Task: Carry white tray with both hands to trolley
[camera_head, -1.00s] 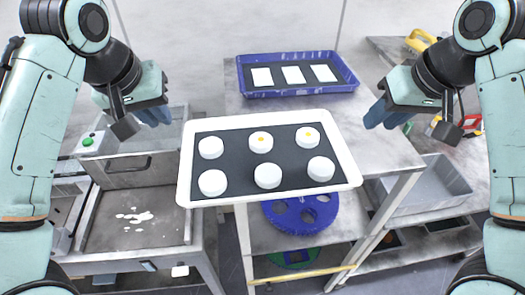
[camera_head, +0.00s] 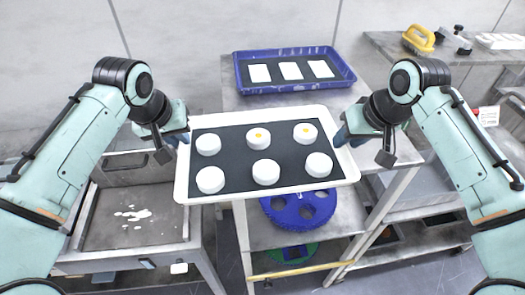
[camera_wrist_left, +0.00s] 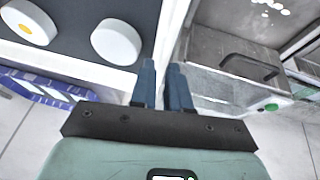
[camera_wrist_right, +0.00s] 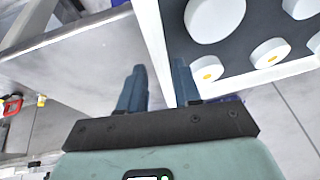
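The white tray (camera_head: 270,196) sits level on the front of the grey table, with a black mat and several white round pucks on it; some have yellow centres. My left gripper (camera_head: 182,138) is at the tray's left edge. In the left wrist view its blue fingers (camera_wrist_left: 163,68) stand apart, with the tray's rim running between them. My right gripper (camera_head: 346,135) is at the tray's right edge. In the right wrist view its fingers (camera_wrist_right: 160,75) stand apart, with the rim between them. Contact with the rim is not clear. No trolley is clearly recognisable.
A blue tray (camera_head: 295,88) with white rectangles stands behind on the same table. A metal basin unit (camera_head: 140,222) is at left. A blue disc with holes (camera_head: 300,208) lies on the shelf below. A side bench (camera_head: 470,55) at right holds a yellow-handled tool (camera_head: 418,40).

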